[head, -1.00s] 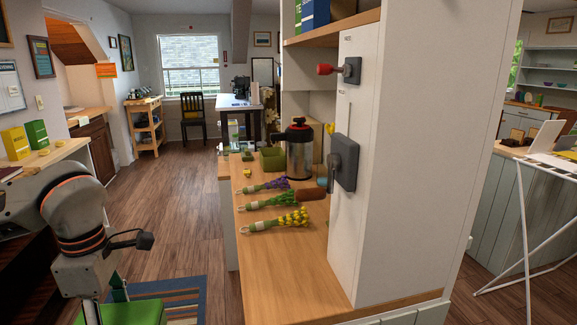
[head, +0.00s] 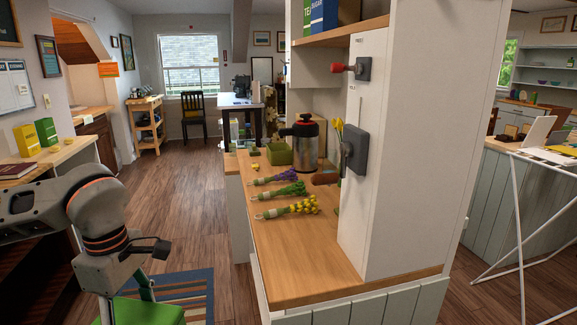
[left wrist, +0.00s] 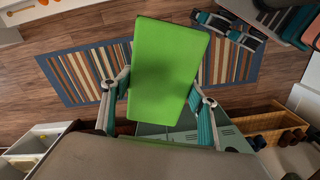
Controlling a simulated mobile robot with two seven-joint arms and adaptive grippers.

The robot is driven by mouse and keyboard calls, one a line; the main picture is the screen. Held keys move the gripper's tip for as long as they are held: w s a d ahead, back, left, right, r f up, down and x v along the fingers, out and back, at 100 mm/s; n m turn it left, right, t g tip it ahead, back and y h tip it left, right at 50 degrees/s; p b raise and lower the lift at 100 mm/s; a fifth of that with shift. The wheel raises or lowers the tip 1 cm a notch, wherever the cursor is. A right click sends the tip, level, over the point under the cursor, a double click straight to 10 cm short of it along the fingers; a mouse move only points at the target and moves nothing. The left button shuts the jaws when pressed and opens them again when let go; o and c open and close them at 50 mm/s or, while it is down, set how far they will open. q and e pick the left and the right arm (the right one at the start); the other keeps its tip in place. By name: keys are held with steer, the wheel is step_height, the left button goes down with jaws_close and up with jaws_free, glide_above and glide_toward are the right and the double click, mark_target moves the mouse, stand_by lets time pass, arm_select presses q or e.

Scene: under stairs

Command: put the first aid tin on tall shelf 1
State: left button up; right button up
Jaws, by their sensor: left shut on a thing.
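The first aid tin looks like a flat bright green box. In the left wrist view the tin (left wrist: 168,70) sits between the two fingers of my left gripper (left wrist: 160,98), which is shut on it. In the head view the tin (head: 150,314) shows only in part, at the bottom edge, below my left gripper (head: 140,290). It is held above the floor. A tall white shelf unit (head: 415,130) stands on the right, with an upper wooden shelf (head: 345,32). No label shows whether it is tall shelf 1. My right gripper is not in view.
A wooden counter (head: 300,265) at the shelf unit's foot holds flower bunches (head: 290,209), a steel flask (head: 306,148) and a green box (head: 279,153). A striped rug (head: 190,290) lies on the floor. A white-framed stand (head: 520,225) is at right. Floor at centre left is clear.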

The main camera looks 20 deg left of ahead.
arm_select(q)
steer(key=w+d+f+m, duration=0.2)
steer(key=w+d+m, duration=0.3)
steer(key=m, duration=0.5)
steer(key=w+d+f+m, duration=0.3)
steer(key=w+d+m, duration=0.2)
steer(key=d+m, duration=0.5)
steer(key=shift+w+d+f, duration=0.15)
steer(key=shift+d+f, duration=0.05)
steer(key=shift+d, duration=0.05)
